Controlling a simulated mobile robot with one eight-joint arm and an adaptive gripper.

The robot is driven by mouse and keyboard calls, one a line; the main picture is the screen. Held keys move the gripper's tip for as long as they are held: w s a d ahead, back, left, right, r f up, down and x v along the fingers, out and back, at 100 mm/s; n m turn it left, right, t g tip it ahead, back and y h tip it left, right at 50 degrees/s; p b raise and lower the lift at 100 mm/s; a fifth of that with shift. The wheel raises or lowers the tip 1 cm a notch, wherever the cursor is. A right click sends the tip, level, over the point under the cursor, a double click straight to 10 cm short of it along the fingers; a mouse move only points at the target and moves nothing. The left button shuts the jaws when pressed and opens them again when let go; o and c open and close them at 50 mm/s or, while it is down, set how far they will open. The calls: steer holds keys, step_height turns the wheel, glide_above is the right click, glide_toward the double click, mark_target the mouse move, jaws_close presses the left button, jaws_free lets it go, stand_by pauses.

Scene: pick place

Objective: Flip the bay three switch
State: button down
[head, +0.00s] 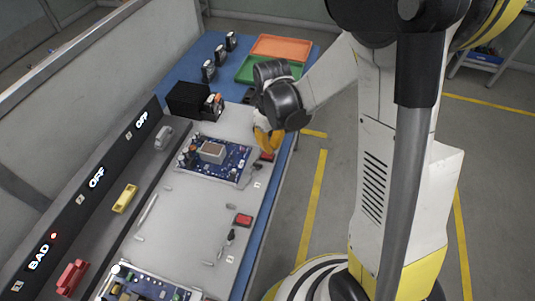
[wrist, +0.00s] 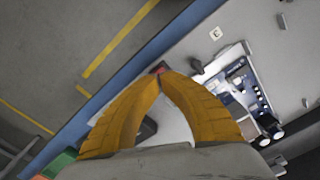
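My gripper (head: 268,142) has orange fingers and points down at the bench's right edge, beside the far circuit board (head: 214,158). In the wrist view my gripper (wrist: 162,74) has its fingertips together, with nothing visibly held. A red switch (head: 267,156) is right by the fingertips; in the wrist view a bit of the red switch (wrist: 158,69) shows just beyond them, mostly hidden. I cannot tell whether they touch. Another red switch (head: 243,220) sits nearer on the bench. The far sign (head: 142,119) reads OFF.
The middle sign (head: 97,177) reads OFF and the near sign (head: 39,257) reads BAD beside a red light. A near circuit board (head: 150,288), a black box (head: 188,99), a green tray (head: 262,70) and an orange tray (head: 281,47) are on the bench. Floor lies open to the right.

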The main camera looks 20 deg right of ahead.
mark_target(271, 156)
steer(key=shift+f+b, duration=1.5)
steer(key=shift+f, duration=0.3)
stand_by(0.5)
steer(key=shift+r, duration=0.15)
steer(key=shift+r+p, duration=2.6)
steer(key=shift+r, duration=0.8)
steer(key=shift+r, duration=0.1)
steer(key=s+r+m+t, duration=0.4)
steer(key=s+r+t, duration=0.3)
steer(key=s+r, duration=0.5)
step_height(271, 156, up, 5)
steer(key=shift+s+f+m, duration=0.2)
steer(key=shift+s+m, duration=0.15)
steer(key=shift+m, duration=0.05)
